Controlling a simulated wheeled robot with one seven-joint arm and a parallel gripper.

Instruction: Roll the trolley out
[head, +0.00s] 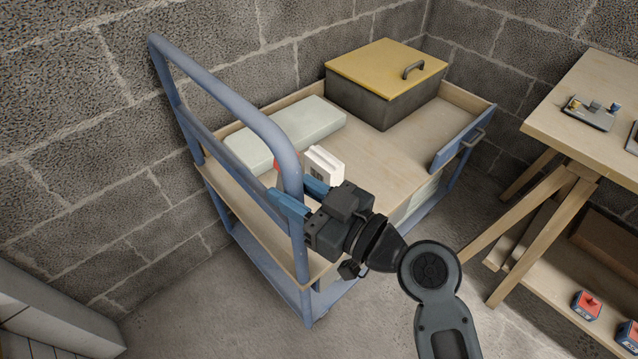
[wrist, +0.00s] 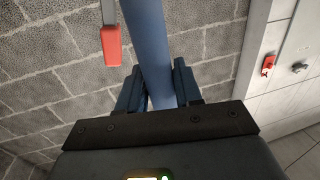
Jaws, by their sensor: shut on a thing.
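The trolley has a blue tubular frame and a wooden deck (head: 400,145). It stands against a block wall, with its hooped push handle (head: 284,150) at the near left end. My gripper (head: 302,194) is shut on the near upright of that handle. In the wrist view the blue handle tube (wrist: 150,45) runs between my two fingers (wrist: 158,86). A lower deck shows partly beneath, mostly hidden. The trolley carries a dark box with a yellow lid (head: 385,68), a pale slab (head: 285,135) and a small white block (head: 325,163) near my gripper.
A wooden workbench (head: 590,105) stands close on the right, its splayed legs near the trolley's far end. Red-topped boxes (head: 587,304) sit on its lower shelf. A pale grey slatted object (head: 45,315) is at the lower left. Bare concrete floor (head: 190,310) shows in front.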

